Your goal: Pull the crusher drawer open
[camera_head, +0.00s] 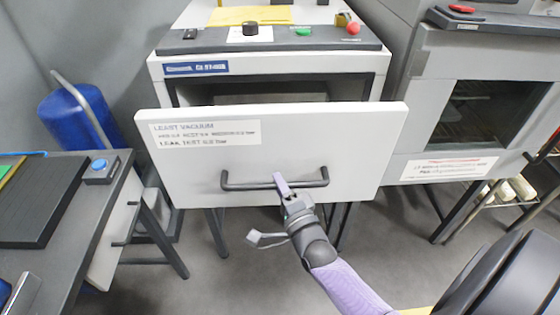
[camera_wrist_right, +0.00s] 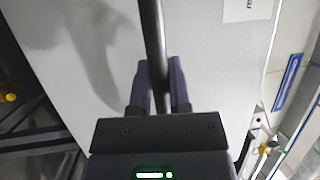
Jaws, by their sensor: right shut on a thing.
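The crusher drawer (camera_head: 280,150) has a white front with a label at its upper left, and it stands forward of the machine body with a dark gap behind its top edge. Its black bar handle (camera_head: 245,185) runs across the lower middle. My right gripper (camera_head: 281,184) is shut on the handle, right of its centre. In the right wrist view the handle (camera_wrist_right: 152,40) passes between the purple fingers (camera_wrist_right: 160,85), with the white drawer front (camera_wrist_right: 215,60) behind. My left gripper is not in view.
The machine's top panel (camera_head: 270,38) carries a black knob, a green button and a red button. A dark table (camera_head: 75,200) with a blue button stands at the left. Another machine (camera_head: 470,100) stands at the right. Grey floor shows below the drawer.

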